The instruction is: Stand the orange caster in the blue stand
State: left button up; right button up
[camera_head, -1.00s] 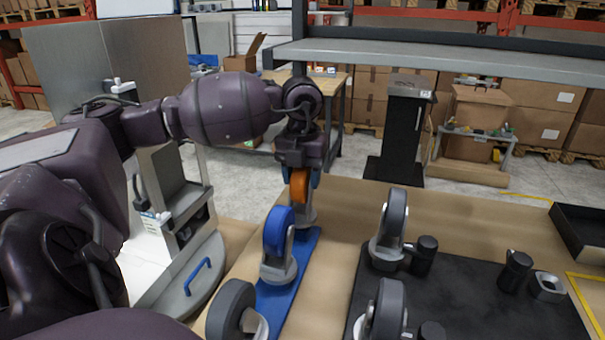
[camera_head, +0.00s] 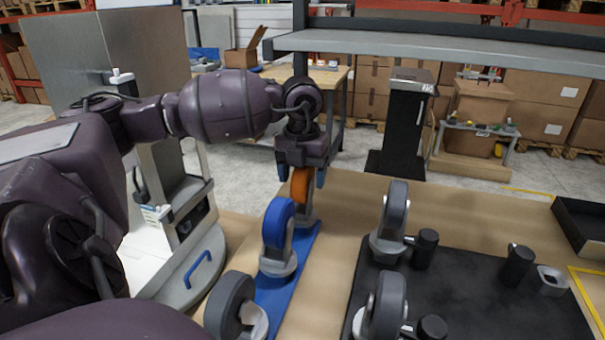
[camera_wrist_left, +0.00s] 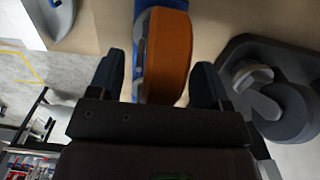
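The orange caster (camera_head: 300,186) stands upright at the far end of the long blue stand (camera_head: 303,262), its grey base low on the board. Whether the base is fully seated cannot be told. My left gripper (camera_head: 302,177) is over its wheel, pointing down. In the left wrist view the fingers (camera_wrist_left: 158,78) are open, one on each side of the orange wheel (camera_wrist_left: 167,55), with a gap on both sides. A blue caster (camera_head: 278,228) stands nearer on the same board. My right gripper is out of view.
A grey caster (camera_head: 232,303) stands at the near end. To the right, a black mat (camera_head: 470,295) bears grey casters (camera_head: 392,215) and black knobbed parts (camera_head: 517,264). A black tray (camera_head: 585,225) sits far right. Bare tabletop (camera_head: 470,215) lies behind the mat.

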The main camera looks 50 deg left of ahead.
pick_arm(q)
jog(key=shift+o, duration=0.3)
notch_tip(320, 180, up, 11)
jog(key=shift+s+f+p, duration=0.1)
jog(key=shift+p, duration=0.25)
dwell(0.4)
